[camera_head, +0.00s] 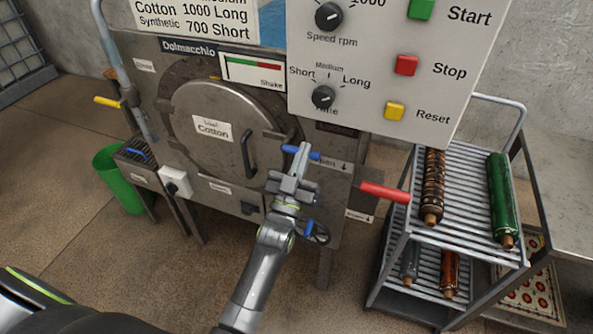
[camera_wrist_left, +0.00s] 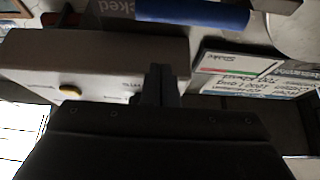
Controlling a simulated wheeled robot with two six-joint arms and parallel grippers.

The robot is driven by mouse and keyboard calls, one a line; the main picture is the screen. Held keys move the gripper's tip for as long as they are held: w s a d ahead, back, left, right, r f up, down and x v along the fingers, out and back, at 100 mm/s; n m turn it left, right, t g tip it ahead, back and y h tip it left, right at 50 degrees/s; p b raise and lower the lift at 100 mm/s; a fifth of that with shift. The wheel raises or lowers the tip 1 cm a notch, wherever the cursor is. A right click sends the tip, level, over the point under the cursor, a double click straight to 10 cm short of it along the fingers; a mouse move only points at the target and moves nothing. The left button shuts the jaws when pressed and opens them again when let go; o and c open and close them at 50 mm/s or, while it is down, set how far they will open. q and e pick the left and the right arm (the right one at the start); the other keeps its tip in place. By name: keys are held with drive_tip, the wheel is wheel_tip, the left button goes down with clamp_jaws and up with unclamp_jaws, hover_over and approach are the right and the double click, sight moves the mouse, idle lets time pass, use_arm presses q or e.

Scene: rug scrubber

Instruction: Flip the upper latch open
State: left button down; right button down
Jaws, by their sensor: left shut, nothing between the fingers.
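The upper latch, with a blue handle (camera_head: 315,155), is on the front of the scrubber cabinet, right of the round door marked Cotton (camera_head: 212,129). In the wrist view its blue bar (camera_wrist_left: 195,12) crosses the top, beside part of a label ending in "cked". My left gripper (camera_head: 303,148) is shut and empty, its tips overlapping the blue handle in the head view. In the wrist view the fingers (camera_wrist_left: 160,72) point toward the bar, with a visible gap below it. The tips hide the middle of the handle. My right gripper is not in view.
A control panel (camera_head: 380,60) with knobs and buttons overhangs the cabinet. A lower blue handle with a wheel (camera_head: 318,232) sits beneath my gripper. A red handle (camera_head: 385,191) sticks out right. A green bin (camera_head: 117,178) stands left.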

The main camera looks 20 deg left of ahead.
use_arm(q)
drive_tip(key=shift+w+f, duration=1.3)
drive_tip(key=shift+f, duration=0.2)
drive_tip(key=shift+d+f+m+h, duration=0.1)
drive_tip(key=shift+f+m+h, duration=0.15)
drive_tip(key=shift+m+h, duration=0.3)
drive_tip(key=shift+f+m+h, duration=0.2)
drive_tip(key=shift+m+h, duration=0.15)
drive_tip(key=shift+m, duration=0.4)
drive_tip(key=a+f+m+g+h+p, duration=0.2)
drive_tip(key=a+f+m+g+h, duration=0.1)
drive_tip(key=m, duration=0.8)
drive_tip(key=a+f+m+g+h+p, duration=0.3)
drive_tip(key=m+g, duration=0.3)
drive_tip(key=m, duration=0.4)
drive_tip(key=shift+f+m+h, duration=0.4)
drive_tip(key=shift+f, duration=0.25)
drive_tip(key=shift+p, duration=0.3)
